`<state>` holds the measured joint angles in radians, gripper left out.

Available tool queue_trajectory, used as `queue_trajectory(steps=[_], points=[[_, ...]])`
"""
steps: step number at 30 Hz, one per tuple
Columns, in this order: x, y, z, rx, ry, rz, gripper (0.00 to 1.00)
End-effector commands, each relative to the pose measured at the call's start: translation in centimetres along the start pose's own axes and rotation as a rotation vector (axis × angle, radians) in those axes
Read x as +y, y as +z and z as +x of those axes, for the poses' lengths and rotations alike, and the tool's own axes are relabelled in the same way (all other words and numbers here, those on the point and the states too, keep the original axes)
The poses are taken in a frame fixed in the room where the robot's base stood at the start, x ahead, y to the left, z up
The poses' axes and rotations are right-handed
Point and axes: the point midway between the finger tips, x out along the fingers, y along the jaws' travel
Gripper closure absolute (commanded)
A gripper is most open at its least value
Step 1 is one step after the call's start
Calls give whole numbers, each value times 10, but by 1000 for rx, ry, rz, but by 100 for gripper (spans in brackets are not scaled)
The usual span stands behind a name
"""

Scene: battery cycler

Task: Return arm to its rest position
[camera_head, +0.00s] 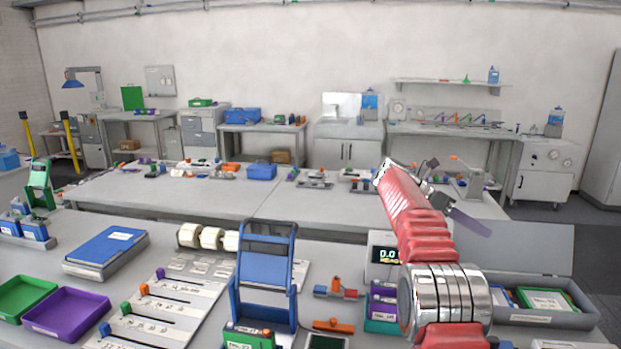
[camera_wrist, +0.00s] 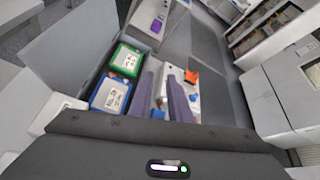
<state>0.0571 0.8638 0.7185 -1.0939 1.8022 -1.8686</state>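My red, ribbed arm rises at the right of the head view, above the near bench, and bends over at its top. My gripper (camera_head: 482,227) hangs to the right of that bend, with a grey-purple finger slanting down to the right. In the wrist view, two grey-purple fingers of my gripper (camera_wrist: 160,75) stand apart with a gap between them. I see nothing held in the gap. The gripper is in the air above the benches, clear of the things below.
A grey open-lidded case (camera_head: 545,318) with a green-edged box (camera_head: 545,299) lies at the near right. A meter (camera_head: 384,256) and a blue stand (camera_head: 264,280) are left of my arm. The far bench (camera_head: 235,197) carries small parts, with bare stretches between.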

Motion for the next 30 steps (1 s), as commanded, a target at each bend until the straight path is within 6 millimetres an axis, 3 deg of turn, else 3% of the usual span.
queue_trajectory(steps=[14, 30], points=[[-58, -3, -29, 186, 190, 296, 83], [-141, -47, -56, 487, 305, 662, 83]])
